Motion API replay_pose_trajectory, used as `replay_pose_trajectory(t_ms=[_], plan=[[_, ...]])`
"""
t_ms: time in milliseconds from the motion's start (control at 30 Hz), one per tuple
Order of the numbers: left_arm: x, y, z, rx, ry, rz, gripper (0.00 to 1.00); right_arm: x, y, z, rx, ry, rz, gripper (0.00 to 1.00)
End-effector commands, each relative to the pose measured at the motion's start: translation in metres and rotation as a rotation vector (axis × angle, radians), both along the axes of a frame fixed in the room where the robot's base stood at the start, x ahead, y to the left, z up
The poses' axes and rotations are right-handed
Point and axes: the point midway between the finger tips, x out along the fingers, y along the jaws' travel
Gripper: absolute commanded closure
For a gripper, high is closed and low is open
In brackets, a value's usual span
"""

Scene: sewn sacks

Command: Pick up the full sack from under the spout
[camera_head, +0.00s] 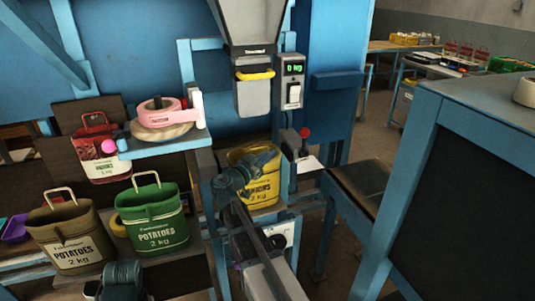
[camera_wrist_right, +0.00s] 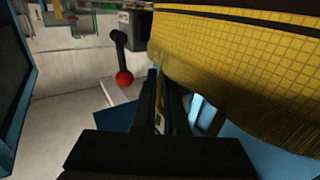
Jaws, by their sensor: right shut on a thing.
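The yellow sack (camera_head: 266,192), with dark printed lettering, stands in the frame below the grey spout (camera_head: 253,90). My right gripper (camera_head: 264,160) reaches across the sack's upper front and is shut on it. In the right wrist view the sack's yellow woven cloth (camera_wrist_right: 245,60) fills the upper right, close beside the dark fingers (camera_wrist_right: 165,85). The exact grip point is hidden. The spout hangs above the sack with a yellow bar on its front. A ribbed part of my left arm shows at the bottom left; its gripper is out of view.
A green sack (camera_head: 153,215), a brown sack (camera_head: 69,237) and a red sack (camera_head: 102,150) stand at left. A blue shelf (camera_head: 170,150) holds tape rolls. A lever with a red knob (camera_head: 304,132) is close right of the yellow sack. A blue-framed cabinet (camera_head: 440,180) stands at right.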

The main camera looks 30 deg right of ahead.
Motion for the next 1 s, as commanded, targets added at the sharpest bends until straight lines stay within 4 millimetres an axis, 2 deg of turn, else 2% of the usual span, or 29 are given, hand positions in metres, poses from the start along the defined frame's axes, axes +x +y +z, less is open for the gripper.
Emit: replay_pose_trajectory(t_ms=[100,400,1000], plan=[[0.000,0.000,0.000,0.000,0.000,0.000,0.50,-0.013,0.002,0.000,0.001,0.001,-0.002,1.00],[0.000,0.000,0.000,0.000,0.000,0.000,0.50,-0.034,0.005,0.000,0.000,0.002,-0.002,1.00],[0.000,0.000,0.000,0.000,0.000,0.000,0.50,-0.040,0.005,0.000,-0.002,0.002,-0.002,1.00]])
